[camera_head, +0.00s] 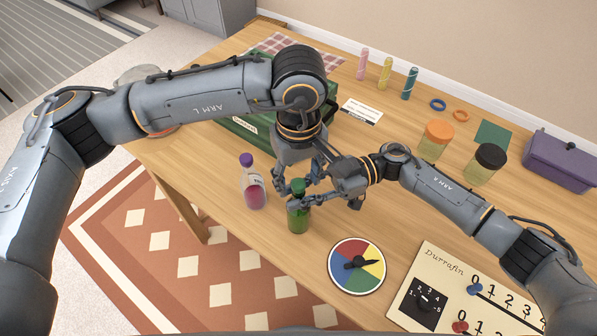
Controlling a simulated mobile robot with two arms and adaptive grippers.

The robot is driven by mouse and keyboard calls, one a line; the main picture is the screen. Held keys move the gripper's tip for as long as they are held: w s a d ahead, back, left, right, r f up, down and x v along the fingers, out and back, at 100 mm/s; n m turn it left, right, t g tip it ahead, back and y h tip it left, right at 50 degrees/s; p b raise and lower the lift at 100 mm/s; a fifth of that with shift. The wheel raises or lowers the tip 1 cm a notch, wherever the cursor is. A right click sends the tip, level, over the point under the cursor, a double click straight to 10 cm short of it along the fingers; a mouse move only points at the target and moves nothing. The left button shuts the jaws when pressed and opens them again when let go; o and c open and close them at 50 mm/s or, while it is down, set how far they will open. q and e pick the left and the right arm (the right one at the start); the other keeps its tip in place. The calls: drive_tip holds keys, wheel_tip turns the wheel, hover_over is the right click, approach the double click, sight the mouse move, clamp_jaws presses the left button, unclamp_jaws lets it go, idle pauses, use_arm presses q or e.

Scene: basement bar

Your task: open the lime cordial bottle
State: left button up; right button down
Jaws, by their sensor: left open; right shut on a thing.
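The green bottle (299,221), which looks like the lime cordial, stands upright near the front edge of the wooden table. Its green cap (298,186) is on top of its neck. My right gripper (301,203) reaches in from the right and is shut on the bottle just below the cap. My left gripper (295,184) points down from above, open, with its fingers on either side of the cap. Whether these fingers touch the cap cannot be told. The arms hide part of the bottle's neck.
A purple-capped bottle (253,186) of pink liquid stands close by on the left. A coloured spinner disc (357,266) and a number board (462,297) lie to the right. Two jars, orange-lidded (436,140) and black-lidded (486,164), stand farther back. A green crate (243,138) is partly hidden behind my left arm.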

sight(299, 182)
use_arm(q)
clamp_jaws()
use_arm(e)
drive_tip(key=shift+s+f, duration=0.1)
drive_tip(key=shift+f, duration=0.25)
use_arm(q)
drive_tip(key=shift+r, duration=0.1)
drive_tip(key=shift+r, duration=1)
drive_tip(key=shift+r, duration=2)
use_arm(e)
drive_tip(key=c, duration=1.1)
unclamp_jaws()
use_arm(q)
drive_tip(key=shift+w, duration=0.1)
use_arm(e)
drive_tip(key=shift+o, duration=0.3)
drive_tip(key=shift+r, duration=0.1)
drive_tip(key=shift+d+r, duration=0.1)
